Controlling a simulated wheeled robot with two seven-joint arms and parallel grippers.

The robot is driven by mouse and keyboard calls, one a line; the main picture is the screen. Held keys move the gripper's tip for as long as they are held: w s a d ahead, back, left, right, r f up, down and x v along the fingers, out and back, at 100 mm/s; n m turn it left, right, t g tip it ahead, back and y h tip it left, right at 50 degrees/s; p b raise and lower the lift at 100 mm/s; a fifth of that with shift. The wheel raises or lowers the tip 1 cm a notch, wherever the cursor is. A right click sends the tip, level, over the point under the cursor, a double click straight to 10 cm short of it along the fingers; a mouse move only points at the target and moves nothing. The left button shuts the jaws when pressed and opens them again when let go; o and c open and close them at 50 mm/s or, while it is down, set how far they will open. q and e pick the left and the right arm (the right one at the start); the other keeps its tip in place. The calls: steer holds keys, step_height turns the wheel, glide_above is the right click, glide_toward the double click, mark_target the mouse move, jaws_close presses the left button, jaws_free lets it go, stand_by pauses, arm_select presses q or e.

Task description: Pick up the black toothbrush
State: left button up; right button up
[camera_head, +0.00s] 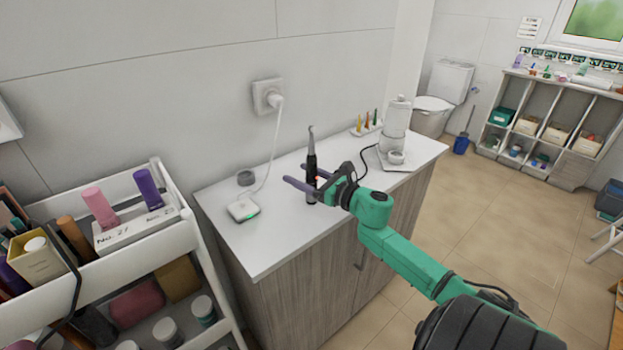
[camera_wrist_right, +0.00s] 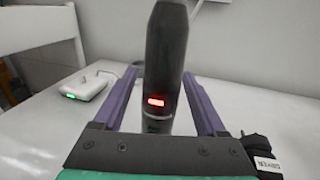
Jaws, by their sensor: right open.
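The black toothbrush (camera_head: 311,172) stands upright on the white counter (camera_head: 265,253), with a thin grey head at the top. In the right wrist view, the toothbrush (camera_wrist_right: 166,60) shows a lit red light and stands between the two purple fingers. My right gripper (camera_head: 299,179) is open, with one finger on each side of the handle; its fingers also show in the wrist view (camera_wrist_right: 160,95). I cannot tell whether either finger touches the handle. My left gripper is not in view.
A white charger with a green light (camera_head: 243,210) sits left on the counter, its cable running to the wall outlet (camera_head: 268,97). A white dispenser (camera_head: 396,125) and small holder (camera_head: 366,128) stand right. A cosmetics cart (camera_head: 180,236) stands at left.

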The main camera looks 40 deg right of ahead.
jaws_close()
steer(key=shift+r, duration=0.1)
